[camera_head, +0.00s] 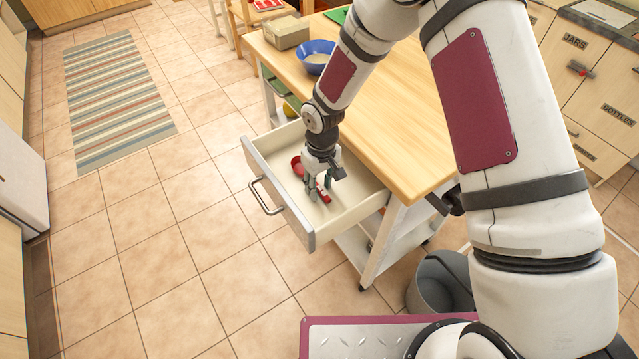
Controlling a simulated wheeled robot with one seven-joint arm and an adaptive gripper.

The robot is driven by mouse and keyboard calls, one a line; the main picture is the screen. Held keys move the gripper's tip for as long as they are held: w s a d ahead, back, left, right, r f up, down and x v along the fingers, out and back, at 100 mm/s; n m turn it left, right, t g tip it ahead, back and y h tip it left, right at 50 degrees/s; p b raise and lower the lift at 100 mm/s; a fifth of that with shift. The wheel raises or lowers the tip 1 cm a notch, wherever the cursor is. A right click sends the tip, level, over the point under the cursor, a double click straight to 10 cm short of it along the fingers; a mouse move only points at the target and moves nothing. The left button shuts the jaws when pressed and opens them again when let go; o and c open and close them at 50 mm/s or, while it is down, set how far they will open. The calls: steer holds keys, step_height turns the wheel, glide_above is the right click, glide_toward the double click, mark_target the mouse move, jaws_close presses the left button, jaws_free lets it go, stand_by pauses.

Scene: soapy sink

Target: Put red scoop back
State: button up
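The red scoop (297,166) is at the open drawer (355,205) of the wooden-topped kitchen cart. Its rounded end shows left of my gripper, and its handle shows near the fingertips. The middle of the scoop is hidden behind the gripper. My gripper (319,190) points down into the drawer, with its fingers at the scoop's handle. I cannot tell whether the fingers are closed on the handle or whether the scoop rests on the drawer floor.
The drawer's front panel with its handle (266,197) sticks out over the tiled floor. A blue bowl (316,60) and a cardboard box (286,34) stand on the cart top (400,120). A grey bin (440,280) stands by the cart.

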step_height(320, 180, up, 12)
steer(key=shift+w+d+r, duration=0.15)
steer(key=shift+d, duration=0.05)
stand_by(0.4)
steer(key=s+d+r+m+t, duration=0.1)
steer(key=s+d+r, duration=0.25)
steer(key=r, duration=0.35)
steer(key=s+d+r+m+h, duration=0.1)
steer(key=s+d+r, duration=0.1)
steer(key=d+r, duration=0.35)
steer(key=s+d+r+m+t, duration=0.1)
steer(key=s+d+r, duration=0.25)
steer(key=r, duration=0.35)
steer(key=s+d+r+m+t, duration=0.1)
steer(key=s+d+r+m, duration=0.1)
steer(key=s, duration=0.7)
steer(key=s+d+r+m+t, duration=0.1)
steer(key=s+d+r, duration=0.3)
steer(key=s, duration=0.4)
steer(key=shift+s+d+r+m+y, duration=0.25)
steer(key=shift+s+r+m+y, duration=0.15)
